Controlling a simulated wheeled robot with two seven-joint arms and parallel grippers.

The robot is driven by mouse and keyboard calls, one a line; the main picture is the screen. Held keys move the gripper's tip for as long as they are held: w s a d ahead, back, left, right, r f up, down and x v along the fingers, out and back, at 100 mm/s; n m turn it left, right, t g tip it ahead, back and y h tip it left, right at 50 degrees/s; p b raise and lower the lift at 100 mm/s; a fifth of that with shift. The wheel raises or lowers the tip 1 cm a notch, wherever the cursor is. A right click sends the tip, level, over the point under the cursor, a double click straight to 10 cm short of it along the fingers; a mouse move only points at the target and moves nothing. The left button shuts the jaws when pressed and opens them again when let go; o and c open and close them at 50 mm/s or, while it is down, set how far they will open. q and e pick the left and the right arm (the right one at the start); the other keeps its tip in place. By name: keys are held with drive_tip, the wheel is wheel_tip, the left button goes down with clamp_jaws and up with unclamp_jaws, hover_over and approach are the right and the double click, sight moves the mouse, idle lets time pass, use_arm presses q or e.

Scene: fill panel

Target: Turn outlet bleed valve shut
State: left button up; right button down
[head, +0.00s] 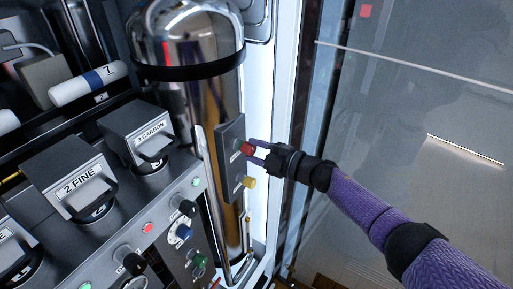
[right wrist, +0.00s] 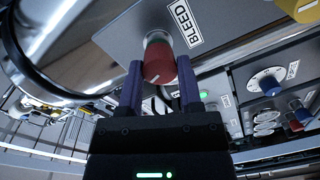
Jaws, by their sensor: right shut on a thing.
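The bleed valve is a red knob (head: 247,148) on a small dark plate in front of the tall chrome cylinder. In the right wrist view the red knob (right wrist: 160,62) sits beside a white label (right wrist: 186,24) reading BLEED. My right gripper (head: 253,151) comes in from the right in the head view. Its two fingers stand on either side of the red knob, and the right wrist view shows the gripper (right wrist: 160,78) shut on it. The fingers partly cover the knob's sides. My left gripper is not in view.
A yellow knob (head: 249,182) sits just below the red one. The chrome cylinder (head: 190,45) stands behind the plate. A panel with black, blue (head: 183,232) and green (head: 199,260) knobs is at lower left, near filter boxes marked 2 FINE (head: 72,178) and 3 CARBON (head: 137,130).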

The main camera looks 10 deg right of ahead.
drive_tip(key=shift+m+p, duration=0.3)
drive_tip(key=shift+m, duration=1.7)
drive_tip(key=shift+c, duration=1.4)
unclamp_jaws()
drive_tip(key=p+v, duration=0.1)
drive_tip(key=v, duration=0.9)
drive_tip(key=shift+f, duration=0.1)
